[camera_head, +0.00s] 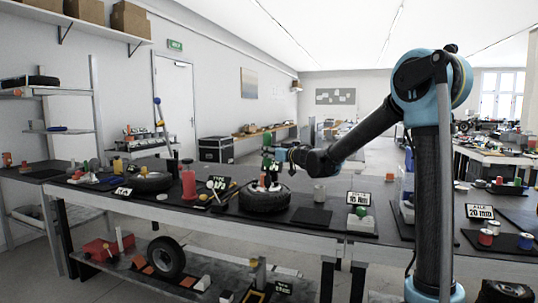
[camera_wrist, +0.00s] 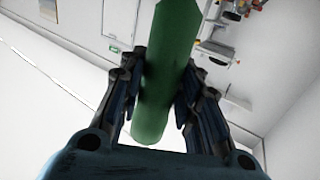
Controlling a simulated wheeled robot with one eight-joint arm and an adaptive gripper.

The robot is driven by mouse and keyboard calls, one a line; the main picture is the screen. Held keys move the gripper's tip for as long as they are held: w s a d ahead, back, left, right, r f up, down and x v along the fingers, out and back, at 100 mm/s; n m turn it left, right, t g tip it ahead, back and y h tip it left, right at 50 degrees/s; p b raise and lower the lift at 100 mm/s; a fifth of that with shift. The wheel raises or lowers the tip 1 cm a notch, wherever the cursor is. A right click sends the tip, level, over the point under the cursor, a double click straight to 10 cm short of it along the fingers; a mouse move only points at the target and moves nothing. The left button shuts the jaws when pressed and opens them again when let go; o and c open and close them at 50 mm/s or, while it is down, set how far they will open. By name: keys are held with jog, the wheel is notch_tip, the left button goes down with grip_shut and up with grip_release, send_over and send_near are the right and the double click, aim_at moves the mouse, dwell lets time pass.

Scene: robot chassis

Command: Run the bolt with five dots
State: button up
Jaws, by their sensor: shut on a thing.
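My gripper (camera_head: 272,156) is over the black tyre (camera_head: 264,202) in the middle of the long bench. It is shut on a green cylinder (camera_wrist: 165,75), which shows between both fingers in the wrist view. The green cylinder also shows in the head view (camera_head: 267,142). Small red and white parts stand at the tyre's centre, just below my gripper; whether the held piece touches them I cannot tell. No dots can be made out on any part, so I cannot tell which bolt has five.
A tall red bottle-shaped thing (camera_head: 188,182) and a second tyre (camera_head: 152,182) stand to the left on the bench. Dark mats (camera_head: 314,217) leave some bare room.

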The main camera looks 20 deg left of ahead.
aim_at(270, 139)
dwell(0.3)
jog(key=shift+r, duration=2.75)
